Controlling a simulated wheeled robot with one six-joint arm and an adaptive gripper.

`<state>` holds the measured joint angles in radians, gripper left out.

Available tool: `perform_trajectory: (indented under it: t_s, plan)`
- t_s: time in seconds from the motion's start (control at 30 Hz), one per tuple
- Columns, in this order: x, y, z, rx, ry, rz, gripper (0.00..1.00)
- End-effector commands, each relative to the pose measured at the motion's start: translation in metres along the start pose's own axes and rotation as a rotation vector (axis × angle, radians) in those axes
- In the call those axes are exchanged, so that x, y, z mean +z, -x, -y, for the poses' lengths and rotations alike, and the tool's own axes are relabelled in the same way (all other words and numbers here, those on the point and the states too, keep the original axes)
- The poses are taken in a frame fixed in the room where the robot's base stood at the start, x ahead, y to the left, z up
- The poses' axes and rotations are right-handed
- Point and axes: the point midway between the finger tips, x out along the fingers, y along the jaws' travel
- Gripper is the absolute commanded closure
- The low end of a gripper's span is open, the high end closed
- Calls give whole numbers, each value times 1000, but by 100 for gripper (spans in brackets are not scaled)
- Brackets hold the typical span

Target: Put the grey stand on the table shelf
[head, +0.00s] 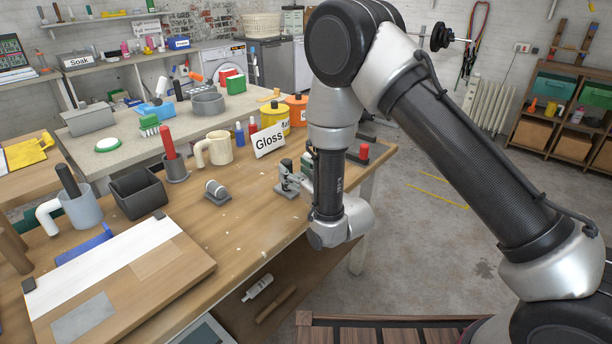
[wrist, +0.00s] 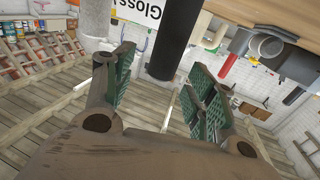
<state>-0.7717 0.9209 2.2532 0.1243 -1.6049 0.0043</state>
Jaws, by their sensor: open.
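A small grey stand (head: 219,198) sits on the wooden tabletop, with a pale cylinder lying on it. A grey block with a round silver end (wrist: 265,45), seemingly the same stand, shows at the upper right of the wrist view, which looks upside down. My gripper (wrist: 160,62) is open, with green pads, and is apart from that block. A dark post (wrist: 172,40) shows beyond the fingers; I cannot tell whether it stands between them. In the head view my arm hides much of the gripper, right of the stand. The table shelf (head: 233,305) is below the tabletop.
A cream mug (head: 217,148), a Gloss sign (head: 269,140), a dark bin (head: 138,192) and a board (head: 150,275) occupy the tabletop. Its front middle is clear.

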Motion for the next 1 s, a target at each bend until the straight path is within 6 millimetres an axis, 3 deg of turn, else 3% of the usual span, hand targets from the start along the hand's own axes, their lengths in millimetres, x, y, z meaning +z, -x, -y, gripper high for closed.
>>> perform_trajectory:
  t_s: [0.3,0.57,0.87,1.0]
  plan:
    - [2,-44,3,1,1,1,44]
    - [2,-46,3,1,1,2,44]
    - [2,-46,3,1,0,2,99]
    - [1,-46,3,1,1,0,100]
